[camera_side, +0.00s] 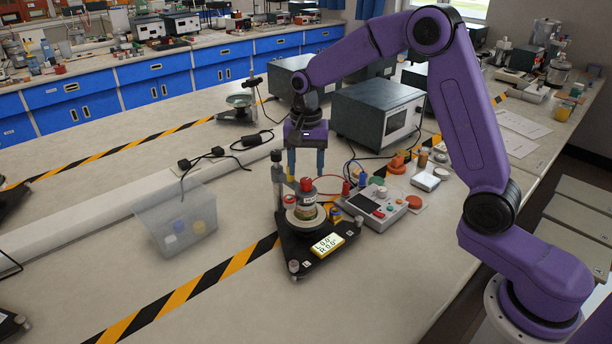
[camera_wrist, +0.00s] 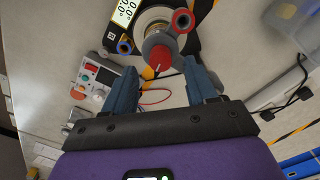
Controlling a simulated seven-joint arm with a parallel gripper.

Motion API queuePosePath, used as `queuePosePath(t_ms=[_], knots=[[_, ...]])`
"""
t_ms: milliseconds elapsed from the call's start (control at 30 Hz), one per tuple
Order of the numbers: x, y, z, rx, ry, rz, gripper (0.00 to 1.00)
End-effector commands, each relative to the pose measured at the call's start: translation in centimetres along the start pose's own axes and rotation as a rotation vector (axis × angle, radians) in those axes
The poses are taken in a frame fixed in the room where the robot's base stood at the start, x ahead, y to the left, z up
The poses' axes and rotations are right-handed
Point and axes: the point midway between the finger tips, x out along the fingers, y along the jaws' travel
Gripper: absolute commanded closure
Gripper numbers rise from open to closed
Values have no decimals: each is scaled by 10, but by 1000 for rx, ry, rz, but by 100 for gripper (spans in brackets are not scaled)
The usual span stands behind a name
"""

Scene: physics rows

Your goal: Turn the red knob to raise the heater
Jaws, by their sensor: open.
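A red knob (camera_side: 306,184) tops a small cylindrical body (camera_side: 306,202) on a round pale plate, on a black three-cornered base (camera_side: 299,252). In the wrist view the red knob (camera_wrist: 160,57) has a grey round disc around it and lies just ahead of the fingertips. My gripper (camera_side: 305,174) points down from above with its blue fingers apart. In the wrist view my gripper (camera_wrist: 160,72) is open and empty, one finger to each side of the knob's line. I cannot tell for sure which part is the heater.
A dark post (camera_side: 278,182) rises left of the knob. The base carries a lit display (camera_side: 327,245). A control box (camera_side: 376,207) stands to the right, a clear bin (camera_side: 180,220) to the left. A large instrument (camera_side: 378,112) stands behind. Cables cross the bench nearby.

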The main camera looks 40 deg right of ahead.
Motion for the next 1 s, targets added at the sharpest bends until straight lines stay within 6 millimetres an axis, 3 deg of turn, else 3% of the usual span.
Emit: queuePosePath(t_ms=[200,600,633,800,1000], knots=[[26,0,0,0,-1,1,43],[33,0,0,0,0,0,43],[33,0,0,0,0,0,46],[33,0,0,0,0,0,99],[32,0,0,-5,0,0,99]])
